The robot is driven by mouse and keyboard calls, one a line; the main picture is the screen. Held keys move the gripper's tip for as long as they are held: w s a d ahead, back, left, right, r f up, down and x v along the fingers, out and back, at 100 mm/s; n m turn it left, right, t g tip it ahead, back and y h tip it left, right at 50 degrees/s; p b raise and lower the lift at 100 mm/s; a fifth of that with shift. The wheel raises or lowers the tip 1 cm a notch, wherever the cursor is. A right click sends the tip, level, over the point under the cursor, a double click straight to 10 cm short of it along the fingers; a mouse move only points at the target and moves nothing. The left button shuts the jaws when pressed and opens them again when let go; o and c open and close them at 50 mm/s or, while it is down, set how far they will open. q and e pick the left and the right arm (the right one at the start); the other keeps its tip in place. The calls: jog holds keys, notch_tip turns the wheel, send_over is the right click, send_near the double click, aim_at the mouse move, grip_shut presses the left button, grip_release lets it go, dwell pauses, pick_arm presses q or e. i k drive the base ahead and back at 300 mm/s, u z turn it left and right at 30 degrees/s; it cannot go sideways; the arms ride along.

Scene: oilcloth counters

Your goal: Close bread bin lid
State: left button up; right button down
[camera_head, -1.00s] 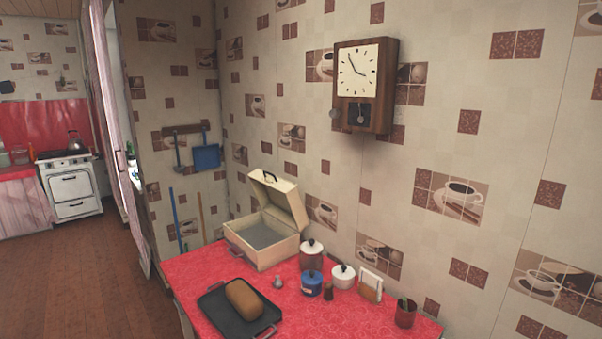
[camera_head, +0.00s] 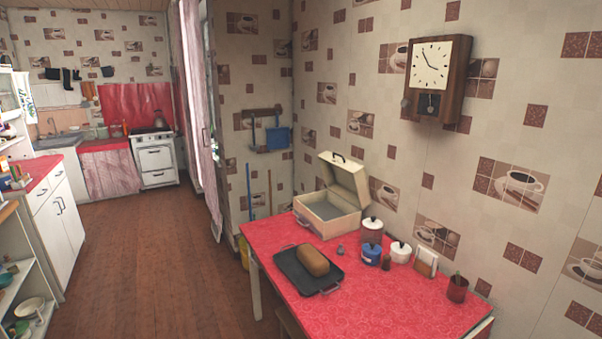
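The cream bread bin (camera_head: 327,226) stands at the far end of the red-topped table, against the tiled wall. Its lid (camera_head: 346,182) is open, tipped up and back, with a dark handle at its top edge. The grey inside of the bin shows and looks empty. A brown loaf (camera_head: 313,260) lies outside it, on a dark tray. Neither of my grippers is in view.
The red table (camera_head: 380,305) also holds the dark tray (camera_head: 297,273), a blue pot (camera_head: 372,254), white-lidded canisters (camera_head: 401,251), a napkin holder (camera_head: 426,262) and a dark red cup (camera_head: 457,288). Open wooden floor (camera_head: 170,265) lies left of the table. A white cabinet (camera_head: 60,225) stands farther left.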

aim_at(346, 178)
jog(key=u, duration=0.6)
jog(key=i, duration=0.3)
jog(key=u, duration=0.6)
jog(key=i, duration=2.05)
jog(key=z, duration=0.7)
